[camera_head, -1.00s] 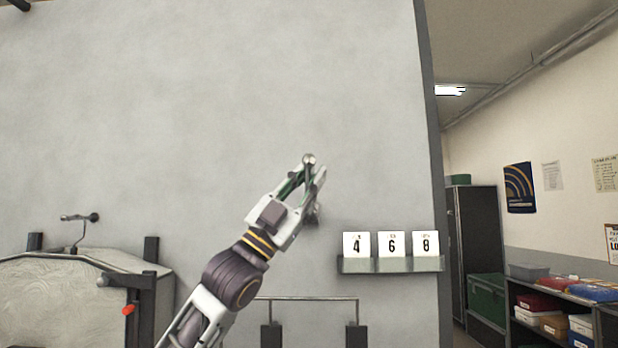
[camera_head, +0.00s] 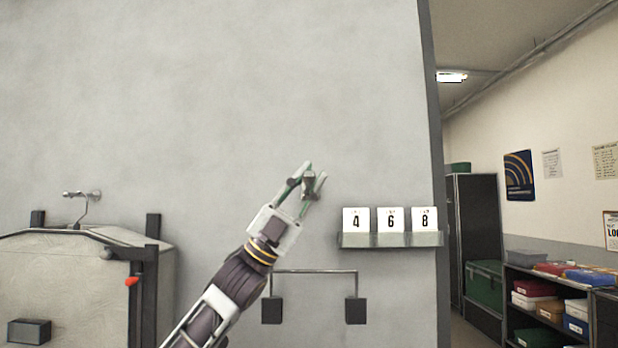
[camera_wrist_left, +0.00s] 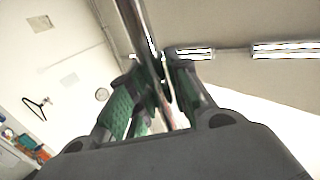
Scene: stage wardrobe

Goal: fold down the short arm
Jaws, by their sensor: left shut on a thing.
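My left gripper (camera_head: 311,177) reaches up in front of the grey wall, its two fingers shut on a small grey metal piece (camera_head: 309,186), which I take for the short arm. Only bits of it show between and beside the fingers, so its exact tilt is hard to read. In the left wrist view a thin metal bar (camera_wrist_left: 137,25) runs from the top edge down between the green-padded fingers (camera_wrist_left: 147,95). My right gripper is not in view.
A bracket with a horizontal bar (camera_head: 314,271) is on the wall below the gripper. A shelf with number cards (camera_head: 390,240) is close to its right. A bulky covered thing (camera_head: 65,275) with dark posts stands left, a small wall fitting (camera_head: 82,194) above it.

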